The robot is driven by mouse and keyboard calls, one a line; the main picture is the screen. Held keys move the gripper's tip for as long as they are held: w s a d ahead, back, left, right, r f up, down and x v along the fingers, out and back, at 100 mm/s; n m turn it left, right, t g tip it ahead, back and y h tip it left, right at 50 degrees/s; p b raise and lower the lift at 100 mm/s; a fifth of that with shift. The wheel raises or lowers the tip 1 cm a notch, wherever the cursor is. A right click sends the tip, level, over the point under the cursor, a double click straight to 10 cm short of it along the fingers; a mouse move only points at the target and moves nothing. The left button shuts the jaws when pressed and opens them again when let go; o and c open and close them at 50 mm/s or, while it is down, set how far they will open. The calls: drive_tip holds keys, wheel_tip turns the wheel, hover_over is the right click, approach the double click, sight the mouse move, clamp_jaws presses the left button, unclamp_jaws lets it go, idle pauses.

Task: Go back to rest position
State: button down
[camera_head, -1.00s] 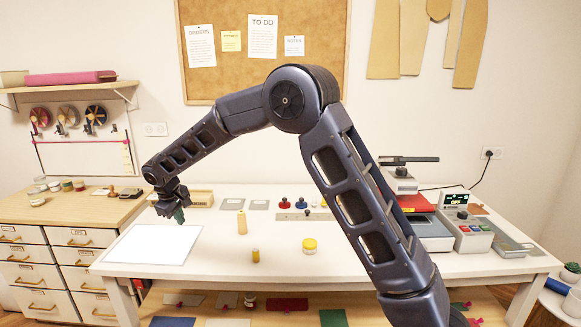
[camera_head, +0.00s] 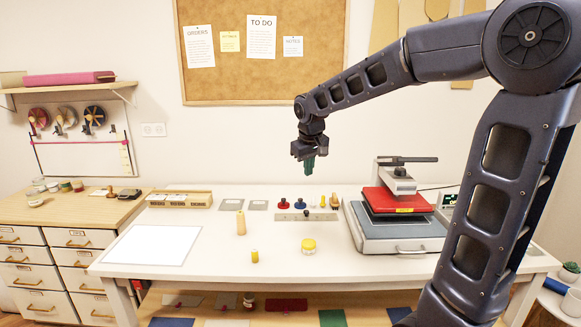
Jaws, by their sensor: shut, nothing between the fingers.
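My gripper (camera_head: 309,163) hangs from the end of my arm, pointing down above the back middle of the white table (camera_head: 200,275). Its greenish fingertips are shut with nothing between them. It is well clear of the small items on the table behind and below it. My arm reaches in from the right and hides part of the table's right side.
A heat press (camera_head: 395,215) with a red plate stands right of centre. A wooden peg (camera_head: 241,222), a yellow spool (camera_head: 255,256) and a yellow-lidded jar (camera_head: 308,246) stand mid-table. A white sheet (camera_head: 152,245) lies at left. A drawer cabinet (camera_head: 60,207) stands further left.

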drive_tip(key=s+d+f+m, duration=0.1)
drive_tip(key=s+d+m, duration=0.2)
drive_tip(key=s+d, duration=0.7)
drive_tip(key=s+d+f+m+t, duration=0.1)
drive_tip(key=s+d+f+m, duration=0.1)
drive_tip(key=s+d, duration=0.9)
drive_tip(key=shift+d+m, duration=0.65)
drive_tip(key=shift+m, duration=0.25)
